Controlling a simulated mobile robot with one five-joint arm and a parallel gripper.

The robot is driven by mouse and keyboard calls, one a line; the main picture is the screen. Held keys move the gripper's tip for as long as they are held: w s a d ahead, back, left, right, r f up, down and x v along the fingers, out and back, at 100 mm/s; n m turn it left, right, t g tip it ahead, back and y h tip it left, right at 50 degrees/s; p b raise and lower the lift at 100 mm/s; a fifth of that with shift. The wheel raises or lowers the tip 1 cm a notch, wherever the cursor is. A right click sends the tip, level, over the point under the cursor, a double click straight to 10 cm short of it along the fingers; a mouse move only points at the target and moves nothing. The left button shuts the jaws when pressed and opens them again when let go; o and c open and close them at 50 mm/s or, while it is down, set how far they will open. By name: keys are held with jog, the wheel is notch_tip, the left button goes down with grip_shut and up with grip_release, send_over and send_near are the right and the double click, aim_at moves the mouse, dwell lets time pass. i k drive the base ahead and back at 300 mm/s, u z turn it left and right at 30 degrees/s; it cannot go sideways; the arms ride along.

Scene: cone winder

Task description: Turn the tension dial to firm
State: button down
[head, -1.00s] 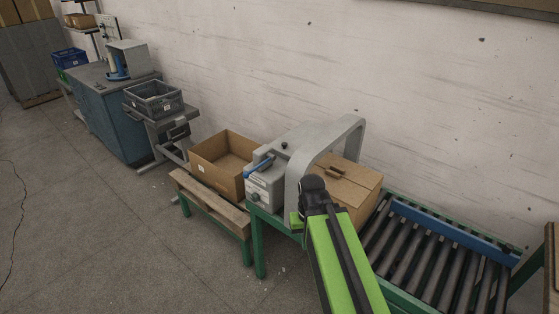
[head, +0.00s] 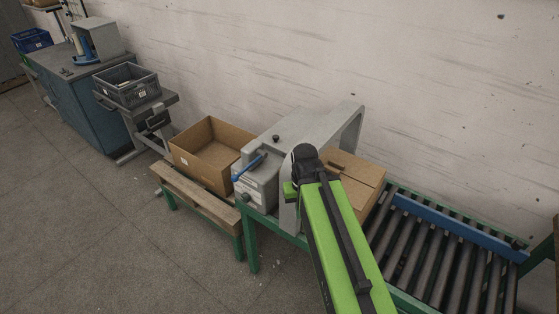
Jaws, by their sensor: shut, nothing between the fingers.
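I cannot make out a tension dial for certain. A grey arched machine (head: 262,170) stands in the middle on a green frame, with a blue lever (head: 248,168) on its front. A small dark knob (head: 276,138) sits on its top; no markings can be read. Far left, a grey box-shaped unit (head: 96,40) with a blue and white part stands on a blue cabinet; no dial is readable there. My green and black arm reaches up from the bottom in front of the grey machine and hides part of it. My gripper's fingers do not show.
An open carton (head: 210,158) sits on a wooden-topped green stand left of the machine. A closed carton (head: 355,185) is behind my arm. A roller conveyor (head: 440,245) runs right. A grey crate (head: 128,85) rests on a cart. The floor (head: 70,220) at front left is clear.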

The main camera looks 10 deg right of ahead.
aim_at(246, 198)
jog(key=u, duration=1.7)
jog(key=i, duration=0.4)
jog(key=u, duration=0.4)
jog(key=k, duration=0.85)
jog(key=z, duration=0.1)
jog(key=i, duration=0.85)
jog(key=u, duration=0.1)
